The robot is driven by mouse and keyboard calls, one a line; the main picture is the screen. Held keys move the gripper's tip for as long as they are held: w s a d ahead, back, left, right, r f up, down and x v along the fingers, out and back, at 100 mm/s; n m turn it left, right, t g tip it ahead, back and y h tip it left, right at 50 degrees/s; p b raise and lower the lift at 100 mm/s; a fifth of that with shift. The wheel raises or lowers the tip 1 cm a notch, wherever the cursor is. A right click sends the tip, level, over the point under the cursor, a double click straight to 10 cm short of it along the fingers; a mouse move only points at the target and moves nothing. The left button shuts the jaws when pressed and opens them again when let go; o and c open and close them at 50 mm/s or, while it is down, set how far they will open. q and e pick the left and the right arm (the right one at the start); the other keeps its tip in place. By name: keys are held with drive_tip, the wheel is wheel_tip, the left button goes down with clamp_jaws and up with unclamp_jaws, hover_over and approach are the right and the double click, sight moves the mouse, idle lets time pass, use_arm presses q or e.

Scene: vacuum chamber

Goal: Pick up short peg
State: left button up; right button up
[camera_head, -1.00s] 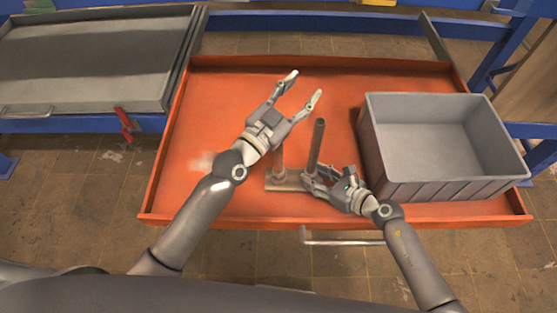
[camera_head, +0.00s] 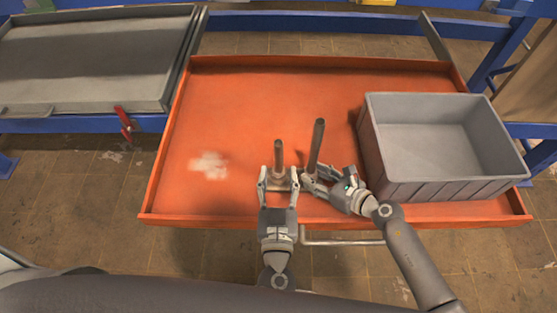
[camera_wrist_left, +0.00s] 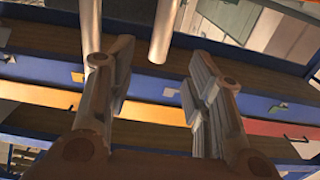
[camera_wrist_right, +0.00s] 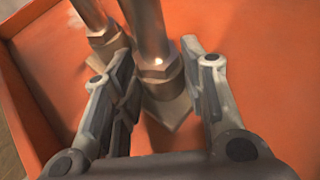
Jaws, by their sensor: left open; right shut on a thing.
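The short peg (camera_head: 279,152) stands upright on a flat base on the orange table. The taller peg (camera_head: 317,145) stands to its right, tilted in the picture. My left gripper (camera_head: 279,178) is open, with a finger on each side of the short peg's lower part. In the left wrist view the short peg (camera_wrist_left: 164,30) appears between the spread fingers; contact is not clear. My right gripper (camera_head: 307,180) is shut low on the tall peg. In the right wrist view its fingers flank the hexagonal foot of the tall peg (camera_wrist_right: 150,30).
A grey open bin (camera_head: 430,190) stands on the right of the orange table (camera_head: 230,110), close to my right gripper. The table is clear at the left and back. A grey tray bench (camera_head: 90,60) stands at the far left.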

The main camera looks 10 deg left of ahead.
sight(278, 152)
use_arm(q)
drive_tip(key=w, duration=0.6)
drive_tip(key=w+a, duration=0.1)
drive_tip(key=w, duration=0.2)
drive_tip(key=shift+w+a+r, duration=0.1)
clamp_jaws()
